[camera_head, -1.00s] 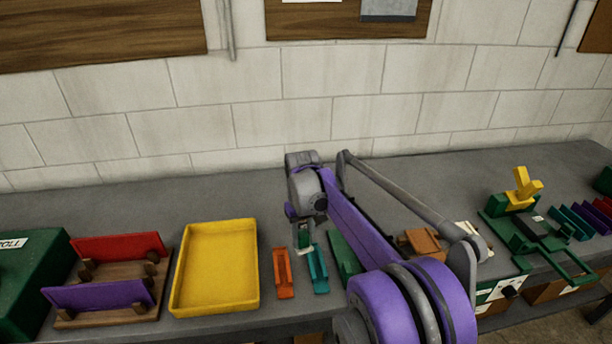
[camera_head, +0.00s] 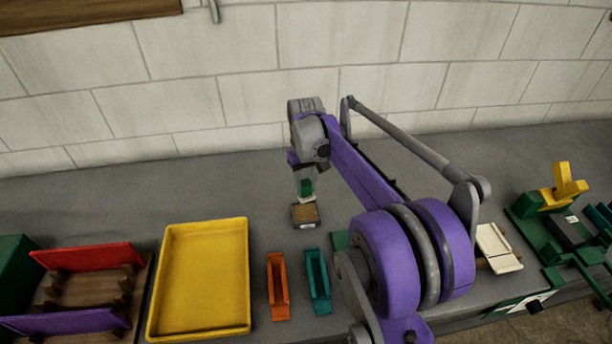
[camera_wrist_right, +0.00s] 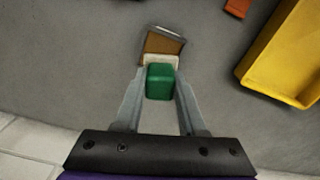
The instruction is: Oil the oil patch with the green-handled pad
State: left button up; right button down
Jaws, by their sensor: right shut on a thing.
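My right gripper (camera_head: 306,187) is shut on the green handle (camera_wrist_right: 160,82) of the pad. The pale pad (camera_wrist_right: 162,61) shows beyond the handle in the right wrist view. A small tan-brown patch with a grey edge (camera_head: 306,216) lies on the grey bench, and it also shows in the right wrist view (camera_wrist_right: 163,43). I take it for the oil patch. The pad is at the patch's wall-side edge and hides part of it. I cannot tell whether they touch. My left gripper is not in view.
Nearby on the bench are a yellow tray (camera_head: 160,285), an orange holder (camera_head: 278,290) and a teal holder (camera_head: 318,280). A wooden rack (camera_head: 95,290) with red and purple panels is at left. A green fixture (camera_head: 545,232) is at right. The bench towards the wall is clear.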

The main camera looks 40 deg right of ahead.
aim_at(306, 200)
jog(key=shift+s+a+f+b, duration=0.1)
jog(key=shift+f+b, duration=0.4)
jog(key=shift+f, duration=0.65)
notch_tip(306, 200, down, 3)
jog(key=shift+f+b, duration=0.15)
jog(key=shift+b, duration=0.6)
jog(key=shift+f, duration=0.2)
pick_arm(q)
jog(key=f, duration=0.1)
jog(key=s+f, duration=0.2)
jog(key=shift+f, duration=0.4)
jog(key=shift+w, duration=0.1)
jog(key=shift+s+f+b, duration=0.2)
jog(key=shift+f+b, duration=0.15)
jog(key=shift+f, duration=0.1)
pick_arm(e)
jog(key=shift+f, duration=0.55)
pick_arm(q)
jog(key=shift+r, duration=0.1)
pick_arm(e)
jog(key=shift+r, duration=0.15)
jog(key=shift+r+p, duration=1.6)
jog(key=shift+r, duration=1.85)
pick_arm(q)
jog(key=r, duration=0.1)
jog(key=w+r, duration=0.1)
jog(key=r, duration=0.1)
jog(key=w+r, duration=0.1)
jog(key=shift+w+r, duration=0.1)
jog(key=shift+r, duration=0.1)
